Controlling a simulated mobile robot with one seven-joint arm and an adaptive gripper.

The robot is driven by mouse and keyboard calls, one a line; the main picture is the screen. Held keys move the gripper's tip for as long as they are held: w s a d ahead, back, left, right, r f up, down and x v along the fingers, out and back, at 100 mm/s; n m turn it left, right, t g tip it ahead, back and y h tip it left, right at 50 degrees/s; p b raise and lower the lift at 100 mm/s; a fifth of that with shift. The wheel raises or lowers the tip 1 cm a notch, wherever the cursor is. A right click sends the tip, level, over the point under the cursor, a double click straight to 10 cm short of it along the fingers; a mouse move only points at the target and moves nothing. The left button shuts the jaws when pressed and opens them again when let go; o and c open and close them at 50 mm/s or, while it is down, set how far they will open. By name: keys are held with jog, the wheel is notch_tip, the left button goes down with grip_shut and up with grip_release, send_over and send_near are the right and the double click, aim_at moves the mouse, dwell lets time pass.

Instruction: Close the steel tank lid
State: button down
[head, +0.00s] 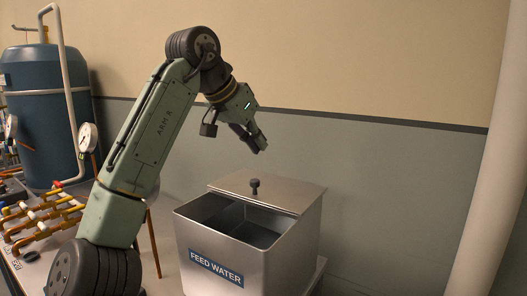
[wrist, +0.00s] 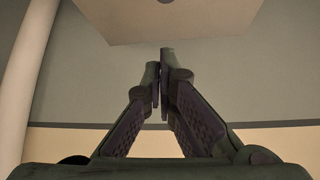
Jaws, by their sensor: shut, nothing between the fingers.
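The steel tank (head: 215,268) is an open-topped box with a blue "FEED WATER" label on its front. Its flat steel lid (head: 285,191) lies over the back part of the top, and the dark inside shows in front of it. A dark knob (head: 254,187) stands up on the lid. My gripper (head: 262,146) is above the tank, pointing down to the right, apart from the knob. In the wrist view the fingers of my gripper (wrist: 161,62) are together and empty. A pale flat surface at the top there seems to be the lid (wrist: 140,22).
Pipes with orange and yellow parts (head: 40,225), a gauge (head: 88,138) and a blue cylinder (head: 45,125) stand at the left. A pale vertical pipe (head: 495,165) is at the right. The wall is behind the tank, with open space above the lid.

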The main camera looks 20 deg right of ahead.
jog(key=p, duration=0.2)
send_over(263, 192)
jog(key=w+d, duration=0.2)
jog(key=d, duration=0.1)
notch_tip(263, 192, down, 6)
jog(key=shift+s+d+f, duration=0.1)
jog(key=shift+f, duration=0.15)
jog(key=a, duration=0.1)
jog(key=s+a, duration=0.1)
jog(key=shift+s+a+f+p, duration=0.15)
jog(key=shift+s+a+p, duration=0.05)
jog(key=shift+a+p, duration=0.2)
jog(key=shift+s+a+f, duration=0.15)
jog(key=shift+s+a, duration=0.05)
jog(key=shift+a, duration=0.05)
